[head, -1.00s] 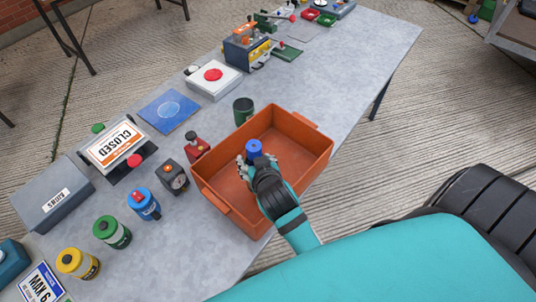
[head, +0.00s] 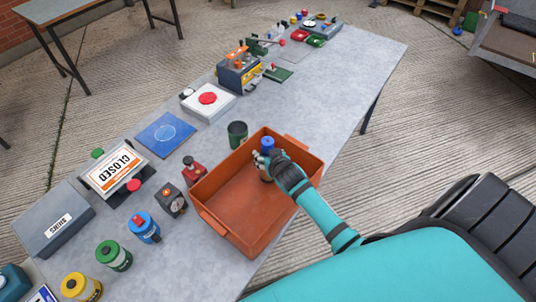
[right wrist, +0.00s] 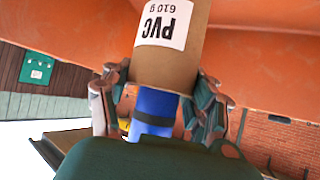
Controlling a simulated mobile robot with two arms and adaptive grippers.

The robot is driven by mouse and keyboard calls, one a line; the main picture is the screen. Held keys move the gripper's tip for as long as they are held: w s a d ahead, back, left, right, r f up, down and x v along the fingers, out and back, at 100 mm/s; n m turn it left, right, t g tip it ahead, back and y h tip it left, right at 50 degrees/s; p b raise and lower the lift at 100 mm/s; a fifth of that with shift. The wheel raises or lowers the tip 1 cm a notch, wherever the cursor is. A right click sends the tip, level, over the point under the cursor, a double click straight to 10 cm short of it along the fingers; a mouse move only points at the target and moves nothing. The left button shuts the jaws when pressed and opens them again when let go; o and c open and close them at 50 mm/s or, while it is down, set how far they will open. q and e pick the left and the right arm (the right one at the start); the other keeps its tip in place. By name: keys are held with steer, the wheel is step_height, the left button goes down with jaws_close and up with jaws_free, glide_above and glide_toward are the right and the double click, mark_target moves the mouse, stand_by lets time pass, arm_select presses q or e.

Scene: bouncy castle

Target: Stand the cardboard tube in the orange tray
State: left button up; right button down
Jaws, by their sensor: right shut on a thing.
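The cardboard tube (right wrist: 168,75) is brown with a white label reading "PVC 610 g" in the right wrist view. A blue part (right wrist: 153,110) shows at one end of it, between my fingers. In the head view this blue end (head: 267,143) is on top, and the tube looks about upright. My right gripper (head: 264,162) is shut on the tube, over the far part of the orange tray (head: 222,238). My left gripper is not in view.
A dark green cup (head: 237,135) stands just behind the tray. A red item (head: 194,170) and a dark gauge box (head: 173,201) stand left of it. Blue (head: 143,227), green (head: 114,255) and yellow (head: 82,287) canisters line the near left. The table right of the tray's far end is clear.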

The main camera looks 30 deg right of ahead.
steer(key=shift+w+f, duration=0.1)
steer(key=shift+f, duration=0.1)
steer(key=shift+f, duration=0.1)
steer(key=shift+c, duration=1.8)
jaws_free()
steer(key=shift+f, duration=0.1)
steer(key=b+v, duration=0.1)
steer(key=v, duration=1.1)
steer(key=shift+a, duration=0.1)
